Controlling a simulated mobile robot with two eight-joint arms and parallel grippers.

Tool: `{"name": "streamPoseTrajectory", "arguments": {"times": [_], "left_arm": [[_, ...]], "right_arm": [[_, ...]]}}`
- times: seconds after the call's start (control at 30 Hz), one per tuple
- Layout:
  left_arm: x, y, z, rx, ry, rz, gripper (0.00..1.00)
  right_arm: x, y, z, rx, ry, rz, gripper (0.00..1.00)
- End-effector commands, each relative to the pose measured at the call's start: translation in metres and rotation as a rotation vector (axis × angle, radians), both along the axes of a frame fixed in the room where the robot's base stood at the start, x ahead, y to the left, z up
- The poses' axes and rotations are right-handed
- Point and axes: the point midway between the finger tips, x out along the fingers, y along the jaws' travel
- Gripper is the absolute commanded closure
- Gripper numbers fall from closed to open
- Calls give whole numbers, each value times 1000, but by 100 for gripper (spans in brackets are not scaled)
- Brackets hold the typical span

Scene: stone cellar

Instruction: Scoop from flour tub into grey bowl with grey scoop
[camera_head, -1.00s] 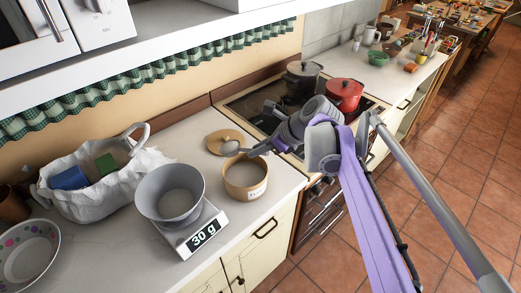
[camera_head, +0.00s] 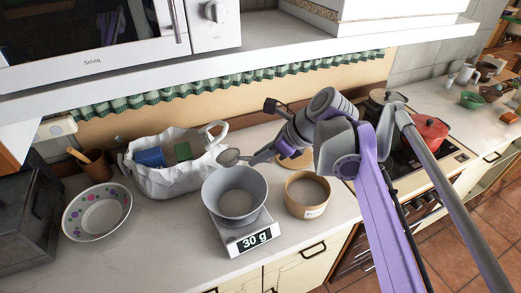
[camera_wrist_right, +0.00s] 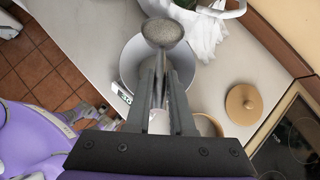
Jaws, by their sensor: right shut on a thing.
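My right gripper (camera_head: 264,155) is shut on the handle of the grey scoop (camera_head: 229,157). The scoop is in the air above the back rim of the grey bowl (camera_head: 236,212). In the right wrist view the scoop (camera_wrist_right: 162,33) faces up and looks filled with greyish matter. The bowl (camera_wrist_right: 129,70) is below it, partly hidden by the fingers. The bowl stands on a kitchen scale (camera_head: 232,240) reading 30 g. The flour tub (camera_head: 307,208), round and tan with pale flour inside, stands right of the bowl. My left gripper is out of view.
A white bag (camera_head: 175,181) with blue and green packets stands behind the bowl. A dotted bowl (camera_head: 97,214) is at the left. The tan lid (camera_wrist_right: 244,104) lies behind the tub. A red pot (camera_head: 430,133) is on the stove. A shelf with a microwave (camera_head: 95,45) hangs above.

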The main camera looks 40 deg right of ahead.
Motion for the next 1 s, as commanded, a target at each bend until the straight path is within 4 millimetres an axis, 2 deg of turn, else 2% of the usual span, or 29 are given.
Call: {"name": "streamPoseTrajectory", "arguments": {"times": [0.2,0.6,0.93,1.0], "left_arm": [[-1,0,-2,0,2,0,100],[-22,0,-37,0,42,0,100],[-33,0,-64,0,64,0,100],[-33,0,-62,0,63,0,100]], "right_arm": [[0,-1,-20,13,7,-5,100],[-3,-12,-25,401,195,-158,100],[-2,-16,-28,650,315,-253,100],[-1,-15,-25,658,316,-255,100]]}}
